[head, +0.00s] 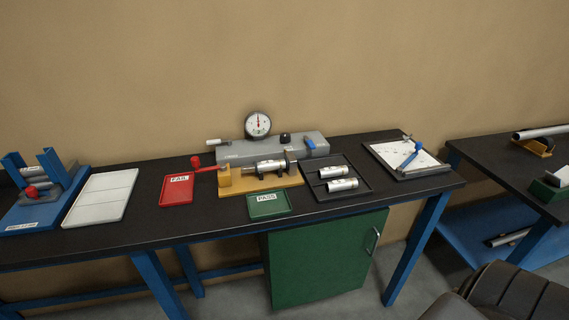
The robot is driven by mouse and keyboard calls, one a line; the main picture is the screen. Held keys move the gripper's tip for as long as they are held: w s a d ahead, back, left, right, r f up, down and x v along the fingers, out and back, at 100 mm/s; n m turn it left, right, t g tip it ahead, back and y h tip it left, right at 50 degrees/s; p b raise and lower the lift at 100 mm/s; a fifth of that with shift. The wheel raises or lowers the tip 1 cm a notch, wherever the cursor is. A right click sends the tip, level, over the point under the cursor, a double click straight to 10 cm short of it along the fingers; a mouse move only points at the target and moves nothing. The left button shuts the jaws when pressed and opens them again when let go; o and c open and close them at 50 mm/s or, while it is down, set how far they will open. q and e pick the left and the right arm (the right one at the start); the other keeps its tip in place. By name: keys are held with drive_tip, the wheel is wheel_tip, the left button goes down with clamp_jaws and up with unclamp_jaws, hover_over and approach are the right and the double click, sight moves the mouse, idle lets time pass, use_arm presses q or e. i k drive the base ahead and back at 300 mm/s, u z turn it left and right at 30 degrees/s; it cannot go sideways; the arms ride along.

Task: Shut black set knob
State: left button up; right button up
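The black knob (285,138) stands upright on top of the grey gauge housing (240,152), between the round dial gauge (258,124) and a blue lever (310,143). It is small here, and I cannot tell from its look whether it is turned open or shut. A metal cylinder (268,167) lies in the tan fixture (232,186) in front of the housing. Neither of my grippers is in view, and nothing touches the knob.
A red lever (204,164) sticks out left of the fixture. A red FAIL tray (176,196), green PASS tray (268,211) and dark tray (362,188) with two cylinders surround it.

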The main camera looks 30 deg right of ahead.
sight(286, 138)
drive_tip(key=u, duration=2.2)
drive_tip(key=k, duration=1.35)
drive_tip(key=z, duration=1.5)
drive_tip(key=i, duration=0.5)
drive_tip(key=z, duration=0.1)
